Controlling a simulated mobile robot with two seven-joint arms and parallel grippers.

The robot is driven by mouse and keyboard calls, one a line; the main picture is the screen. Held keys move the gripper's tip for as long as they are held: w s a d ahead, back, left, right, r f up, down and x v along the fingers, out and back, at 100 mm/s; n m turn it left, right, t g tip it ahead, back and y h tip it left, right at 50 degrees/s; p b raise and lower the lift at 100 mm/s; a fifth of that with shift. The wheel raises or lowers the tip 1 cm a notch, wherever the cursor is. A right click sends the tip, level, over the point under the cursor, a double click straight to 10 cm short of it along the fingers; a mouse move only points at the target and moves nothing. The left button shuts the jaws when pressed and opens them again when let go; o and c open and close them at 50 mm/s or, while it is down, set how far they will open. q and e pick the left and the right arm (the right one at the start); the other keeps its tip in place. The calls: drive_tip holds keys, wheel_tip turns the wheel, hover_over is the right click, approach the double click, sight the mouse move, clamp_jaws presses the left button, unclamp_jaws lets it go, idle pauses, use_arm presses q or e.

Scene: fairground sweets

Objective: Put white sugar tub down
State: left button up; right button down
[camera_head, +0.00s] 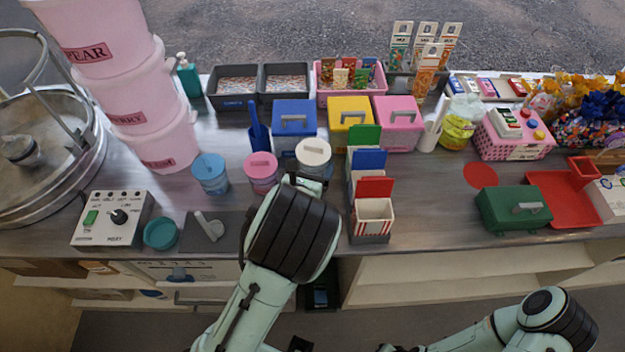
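The white sugar tub (313,152) shows its round white lid on the counter's middle, right of the pink-lidded tub (261,171) and the blue-lidded tub (210,172). Its lower part is hidden by my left arm, so I cannot tell if it touches the counter (430,190). My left gripper (304,181) is at the near side of the white tub, mostly hidden behind my dark wrist. I cannot see its fingers or whether they hold the tub. My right arm is low at the right, away from the counter; its gripper is out of view.
Blue (294,118), yellow (349,112) and pink (397,114) boxes stand behind the white tub. A card and striped-carton holder (370,238) stands close at right. A grey mat with a scoop (212,228) lies left. Bare counter shows around the red disc (480,174).

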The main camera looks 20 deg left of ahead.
use_arm(q)
drive_tip(key=shift+f+b, duration=0.55)
drive_tip(key=shift+f, duration=1.55)
drive_tip(key=shift+w, duration=0.1)
